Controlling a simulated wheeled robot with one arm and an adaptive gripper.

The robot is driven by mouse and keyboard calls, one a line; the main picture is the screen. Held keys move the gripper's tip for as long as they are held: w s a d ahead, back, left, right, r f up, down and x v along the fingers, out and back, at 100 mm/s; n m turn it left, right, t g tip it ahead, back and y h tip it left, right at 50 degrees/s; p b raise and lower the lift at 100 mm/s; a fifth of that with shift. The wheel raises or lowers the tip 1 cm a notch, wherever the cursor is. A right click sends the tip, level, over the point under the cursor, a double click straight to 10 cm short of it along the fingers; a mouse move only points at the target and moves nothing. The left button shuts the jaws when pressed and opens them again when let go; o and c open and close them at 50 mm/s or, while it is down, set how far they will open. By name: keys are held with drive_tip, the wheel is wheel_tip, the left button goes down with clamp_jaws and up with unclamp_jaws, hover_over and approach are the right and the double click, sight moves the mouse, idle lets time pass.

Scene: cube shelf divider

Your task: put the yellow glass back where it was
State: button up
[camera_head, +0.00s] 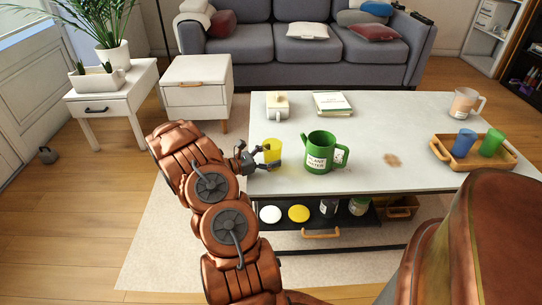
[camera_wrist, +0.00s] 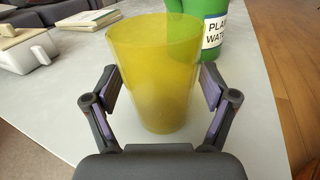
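The yellow glass (camera_head: 272,149) is a see-through tumbler, upright at the left end of the grey coffee table (camera_head: 370,172). In the wrist view the yellow glass (camera_wrist: 156,75) fills the middle, its base seemingly on the tabletop. My gripper (camera_head: 262,156) reaches in from the left at the table's edge. In the wrist view my gripper (camera_wrist: 161,88) has one finger on each side of the glass. The fingers look spread, with narrow gaps beside the glass; contact at the tips is hard to judge.
A green watering can (camera_head: 320,152) stands close right of the glass. A white lidded box (camera_head: 277,105) and books (camera_head: 332,103) lie behind. At right are a wooden tray (camera_head: 487,159) with blue and green cups, and a pinkish mug (camera_head: 464,103). A brown stain (camera_head: 392,160) marks the tabletop.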

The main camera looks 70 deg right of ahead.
drive_tip(key=shift+o, duration=0.2)
drive_tip(key=shift+r, duration=0.1)
drive_tip(key=shift+w+a+r, duration=0.15)
drive_tip(key=shift+w, duration=0.1)
drive_tip(key=p+v, duration=0.2)
drive_tip(key=v, duration=0.9)
drive_tip(key=shift+w+a+p, duration=0.15)
drive_tip(key=shift+w+p, duration=0.05)
drive_tip(key=shift+p, duration=0.2)
drive_tip(key=s+a+r+m+t+y, duration=0.1)
drive_tip(key=s+a+r+m+y, duration=0.15)
drive_tip(key=a+r, duration=0.45)
drive_tip(key=s+a+r+m+y, duration=0.2)
drive_tip(key=a+r+m+y, duration=0.1)
drive_tip(key=a+r, duration=0.4)
drive_tip(key=s+a+m+t+y, duration=0.1)
drive_tip(key=s+a, duration=0.3)
drive_tip(key=a, duration=0.7)
drive_tip(key=s+a+r+m+t+y, duration=0.1)
drive_tip(key=s+a+t+y, duration=0.3)
drive_tip(key=a, duration=0.7)
drive_tip(key=s+a+r+m+t+y, duration=0.1)
drive_tip(key=s+a+t+y, duration=0.1)
drive_tip(key=a, duration=1)
drive_tip(key=shift+s+y, duration=0.45)
drive_tip(key=shift+s, duration=0.5)
drive_tip(key=shift+r, duration=0.15)
